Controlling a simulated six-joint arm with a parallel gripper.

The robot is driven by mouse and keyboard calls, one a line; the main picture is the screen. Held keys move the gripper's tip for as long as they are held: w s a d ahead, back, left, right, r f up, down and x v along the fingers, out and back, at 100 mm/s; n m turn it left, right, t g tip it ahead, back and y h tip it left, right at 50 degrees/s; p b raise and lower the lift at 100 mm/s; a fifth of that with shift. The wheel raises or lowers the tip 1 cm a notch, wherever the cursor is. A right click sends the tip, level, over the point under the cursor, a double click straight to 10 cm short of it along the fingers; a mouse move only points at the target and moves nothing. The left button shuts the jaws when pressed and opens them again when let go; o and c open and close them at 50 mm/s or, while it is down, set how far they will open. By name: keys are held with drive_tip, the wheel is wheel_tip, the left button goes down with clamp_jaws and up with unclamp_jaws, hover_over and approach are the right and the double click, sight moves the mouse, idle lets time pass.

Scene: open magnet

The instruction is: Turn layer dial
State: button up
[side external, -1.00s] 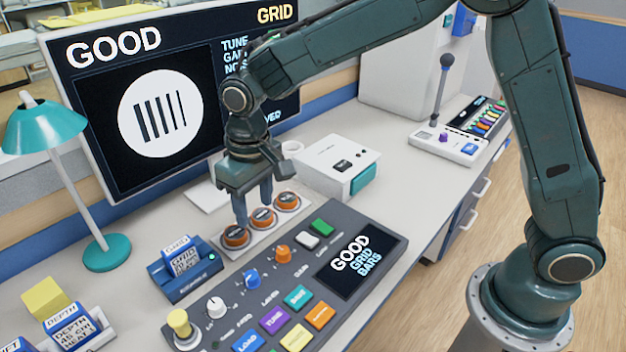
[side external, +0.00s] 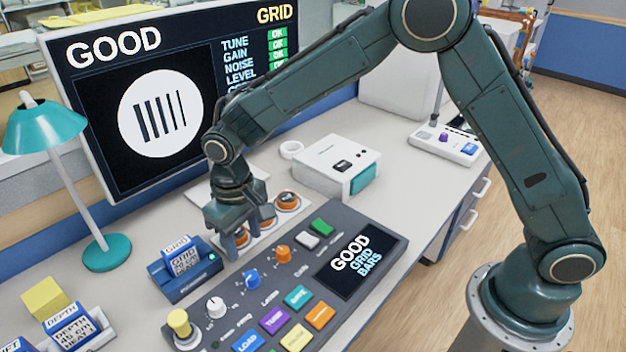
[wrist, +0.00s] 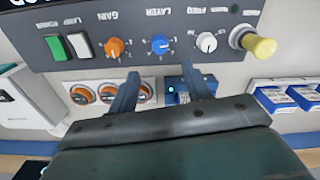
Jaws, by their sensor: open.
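The blue layer dial (side external: 251,281) is on the grey console, between the white dial and the orange gain dial. In the wrist view, the blue dial (wrist: 160,44) lies just beyond my fingertips, about midway between them across the picture. My gripper (side external: 250,232) is open and empty, above the tray of orange round pieces behind the console. Its two spread fingers (wrist: 160,76) show in the wrist view, apart from the dial. The dial's pointer setting is too small to read.
A white dial (side external: 216,306) and an orange dial (side external: 283,254) flank the blue one. A blue card reader (side external: 186,281) stands at the console's back left. The monitor (side external: 70,90) reads GOOD. A white box (side external: 322,172) stands behind, and a teal lamp (side external: 45,130) at left.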

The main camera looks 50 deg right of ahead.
sight(251, 275)
wheel_tip(251, 275, down, 11)
drive_tip(key=shift+r, duration=0.2)
idle(0.3)
drive_tip(key=shift+c, duration=0.2)
drive_tip(key=c, duration=1)
